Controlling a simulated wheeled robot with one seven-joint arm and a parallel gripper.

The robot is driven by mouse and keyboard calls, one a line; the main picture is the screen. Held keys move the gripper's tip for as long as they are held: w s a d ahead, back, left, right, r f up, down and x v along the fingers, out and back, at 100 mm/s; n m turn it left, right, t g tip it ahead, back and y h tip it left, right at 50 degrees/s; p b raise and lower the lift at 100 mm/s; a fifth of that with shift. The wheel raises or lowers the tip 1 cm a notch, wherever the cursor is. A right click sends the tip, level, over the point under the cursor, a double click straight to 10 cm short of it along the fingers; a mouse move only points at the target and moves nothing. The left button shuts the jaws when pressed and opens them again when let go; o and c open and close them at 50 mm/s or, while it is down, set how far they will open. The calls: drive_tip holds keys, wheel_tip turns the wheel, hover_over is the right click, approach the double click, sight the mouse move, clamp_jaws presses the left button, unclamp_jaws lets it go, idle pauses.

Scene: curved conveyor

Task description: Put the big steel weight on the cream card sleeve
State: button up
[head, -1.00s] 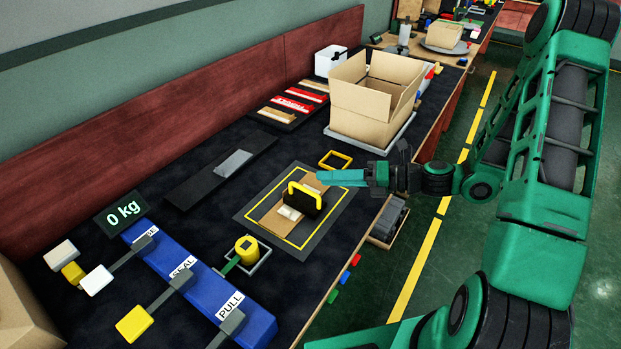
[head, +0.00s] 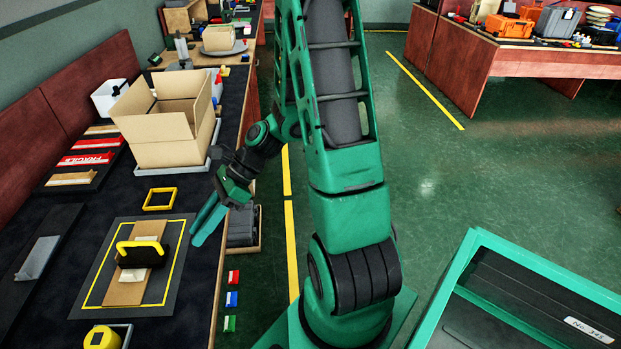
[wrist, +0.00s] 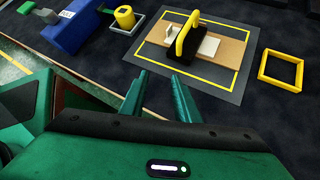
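My gripper (head: 207,222) is open and empty at the bench's front edge, beside the yellow-lined mat (head: 98,243). Its two fingers stand apart in the wrist view (wrist: 160,82). A black block with a yellow handle (head: 138,257) stands on a flat tan card (head: 125,291) on that mat. A pale piece (wrist: 209,46) shows partly from under the block. I cannot tell whether this card or pale piece is the cream card sleeve. A grey metal piece (head: 38,258) lies on a dark strip at the left.
A yellow square frame (head: 160,206) lies behind the mat. An open cardboard box (head: 170,152) stands farther back on a grey tray. A yellow cylinder (head: 101,338) is at the front. A dark grey bin (head: 243,226) sits beside the bench.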

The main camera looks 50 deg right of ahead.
drive_tip(key=s+d+r+n+g+h, duration=0.1)
drive_tip(key=s+d+r+n+h, duration=0.3)
drive_tip(key=s+d+r+n, duration=0.3)
drive_tip(key=s+d+r+n+g+h, duration=0.1)
drive_tip(key=s+d+r+n+h, duration=0.4)
drive_tip(key=s+d+n, duration=0.5)
drive_tip(key=shift+s+d+r+h, duration=0.3)
drive_tip(key=shift+s+d+r, duration=0.45)
drive_tip(key=shift+s, duration=0.5)
drive_tip(key=shift+w+a, duration=0.1)
drive_tip(key=shift+a, duration=0.05)
drive_tip(key=shift+w+f, duration=0.15)
drive_tip(key=shift+w, duration=0.35)
drive_tip(key=shift+o, duration=0.4)
